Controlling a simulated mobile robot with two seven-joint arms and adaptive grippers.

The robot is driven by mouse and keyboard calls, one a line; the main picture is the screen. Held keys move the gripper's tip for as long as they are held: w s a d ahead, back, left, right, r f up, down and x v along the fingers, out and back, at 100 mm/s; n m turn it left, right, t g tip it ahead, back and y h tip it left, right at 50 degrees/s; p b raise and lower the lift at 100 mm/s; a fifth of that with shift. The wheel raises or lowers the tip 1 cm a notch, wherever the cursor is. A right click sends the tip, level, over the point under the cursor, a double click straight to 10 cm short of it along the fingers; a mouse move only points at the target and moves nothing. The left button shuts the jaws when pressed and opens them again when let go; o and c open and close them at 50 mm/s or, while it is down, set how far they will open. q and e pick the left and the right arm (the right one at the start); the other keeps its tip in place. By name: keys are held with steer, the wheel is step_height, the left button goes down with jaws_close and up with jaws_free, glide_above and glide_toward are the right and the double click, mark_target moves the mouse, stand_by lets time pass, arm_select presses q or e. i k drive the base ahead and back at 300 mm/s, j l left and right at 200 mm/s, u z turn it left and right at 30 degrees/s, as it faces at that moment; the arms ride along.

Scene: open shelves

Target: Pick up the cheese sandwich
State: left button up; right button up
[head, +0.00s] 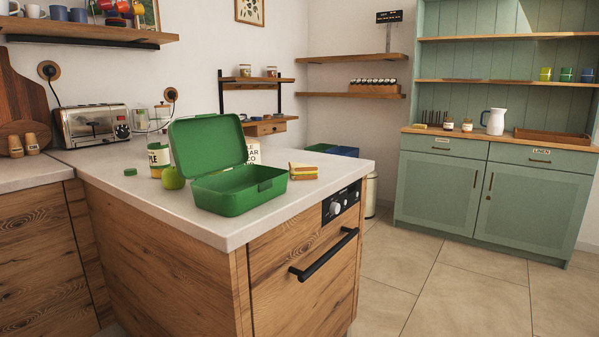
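A sandwich (303,171) with layered filling, which looks like the cheese sandwich, lies on the white countertop (130,179) near its right edge. It is just right of an open green lunchbox (238,191), apart from or very close to it; I cannot tell which. The lunchbox lid stands tilted back, and the part of its inside that shows looks empty. Neither of my grippers shows in the head view.
A green apple (173,178) and a jar (158,158) stand left of the lunchbox, and a white canister (252,151) behind it. A toaster (92,125) stands at the back left. Open floor (455,292) lies right of the counter, before a green cabinet (432,190).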

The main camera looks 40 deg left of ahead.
mark_target(297, 171)
steer(key=u, duration=0.35)
steer(key=i+l+u, duration=0.1)
steer(key=u, duration=0.35)
steer(key=i+l+u, duration=0.1)
steer(key=l+u, duration=0.4)
steer(key=u, duration=0.35)
steer(key=l+u, duration=0.3)
steer(key=l, duration=0.25)
steer(key=l+u, duration=0.25)
steer(key=l, duration=0.35)
steer(key=l+u, duration=0.15)
steer(key=l, duration=0.4)
steer(key=k+l+u, duration=0.15)
steer(key=l, duration=0.4)
steer(key=k+l, duration=0.1)
steer(key=l, duration=1.05)
steer(key=k+u, duration=0.05)
